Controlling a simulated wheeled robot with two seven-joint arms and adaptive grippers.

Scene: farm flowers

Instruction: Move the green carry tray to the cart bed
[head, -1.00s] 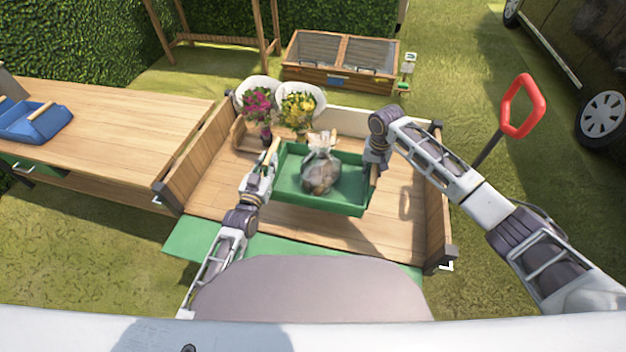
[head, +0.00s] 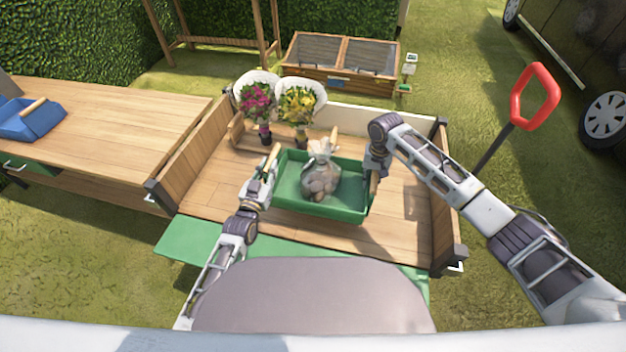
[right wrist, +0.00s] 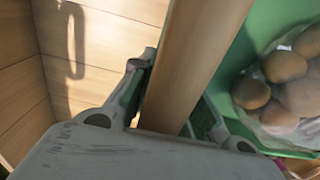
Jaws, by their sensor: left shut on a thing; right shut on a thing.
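The green carry tray (head: 292,197) is over the wooden cart bed (head: 330,235), with a clear bag of round brown items (head: 320,178) in it. My left gripper (head: 268,168) is shut on the tray's left wooden handle. My right gripper (head: 374,172) is shut on the right handle, partly hidden by its own arm. In the right wrist view the wooden handle (right wrist: 190,60) runs between the fingers, with the bag (right wrist: 285,90) beside it. I cannot tell whether the tray's underside touches the bed.
Two wrapped bouquets, one pink (head: 257,100) and one yellow (head: 299,105), stand in the back left of the bed. Wooden side walls (head: 195,150) edge the cart. A red pull handle (head: 535,97) rises at right. A table with a blue tray (head: 32,122) is at left.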

